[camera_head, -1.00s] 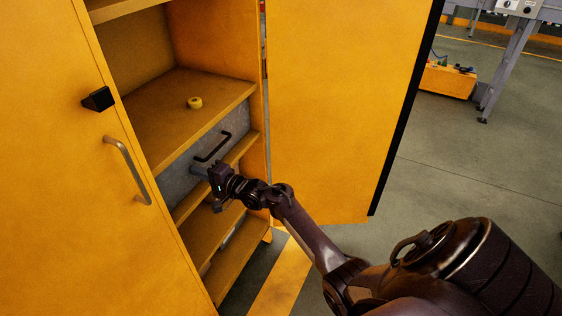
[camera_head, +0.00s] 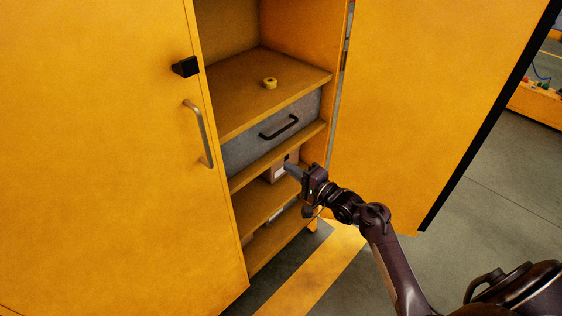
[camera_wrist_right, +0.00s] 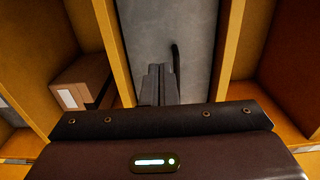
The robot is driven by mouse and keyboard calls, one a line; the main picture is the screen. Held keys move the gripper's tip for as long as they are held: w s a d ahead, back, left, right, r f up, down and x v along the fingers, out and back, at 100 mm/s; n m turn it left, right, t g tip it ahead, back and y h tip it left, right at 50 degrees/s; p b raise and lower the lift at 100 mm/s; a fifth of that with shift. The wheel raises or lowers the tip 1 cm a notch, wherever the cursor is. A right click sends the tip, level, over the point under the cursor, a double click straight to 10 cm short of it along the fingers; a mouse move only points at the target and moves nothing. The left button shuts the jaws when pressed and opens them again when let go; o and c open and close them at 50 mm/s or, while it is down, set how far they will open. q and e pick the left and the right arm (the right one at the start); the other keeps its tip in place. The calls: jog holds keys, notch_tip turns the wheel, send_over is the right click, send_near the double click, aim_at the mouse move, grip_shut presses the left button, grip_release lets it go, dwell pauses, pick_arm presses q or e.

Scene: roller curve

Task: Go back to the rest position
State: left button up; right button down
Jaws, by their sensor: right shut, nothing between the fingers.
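My right gripper (camera_head: 290,168) is shut and empty, in front of the open cabinet just below the grey drawer. In the right wrist view its two fingers (camera_wrist_right: 158,85) are together and point toward the grey drawer front. My right arm comes in from the lower right of the head view. My left gripper is not in view.
The yellow cabinet has a closed left door (camera_head: 100,150) and an open right door (camera_head: 430,90). Inside are a grey drawer (camera_head: 240,148) with a black handle, a yellow roll (camera_head: 269,83) on the shelf above, and a box (camera_wrist_right: 82,85) below. Floor is clear at lower right.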

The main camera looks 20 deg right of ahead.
jog(key=s+a+f+n+g+h, duration=0.1)
jog(key=s+f+n+g, duration=0.15)
jog(key=s+f, duration=0.6)
jog(key=s+a+f+n+g+h, duration=0.2)
jog(key=s+f+g, duration=0.1)
jog(key=f, duration=1)
jog(key=s+a+f+n+g+h, duration=0.1)
jog(key=s+f+n+g, duration=0.1)
jog(key=s+f, duration=0.6)
jog(key=s+f+n+g+h, duration=0.1)
jog(key=s+f+n+g, duration=0.1)
jog(key=s+f, duration=0.4)
jog(key=s+f+n+g+h, duration=0.1)
jog(key=s+f+n+g, duration=0.2)
jog(key=s, duration=1.1)
jog(key=s+f+n+g+h, duration=0.1)
jog(key=s+f+n+g, duration=0.2)
jog(key=s+f, duration=0.6)
jog(key=shift+s+a+n, duration=0.3)
jog(key=shift+s+n, duration=0.35)
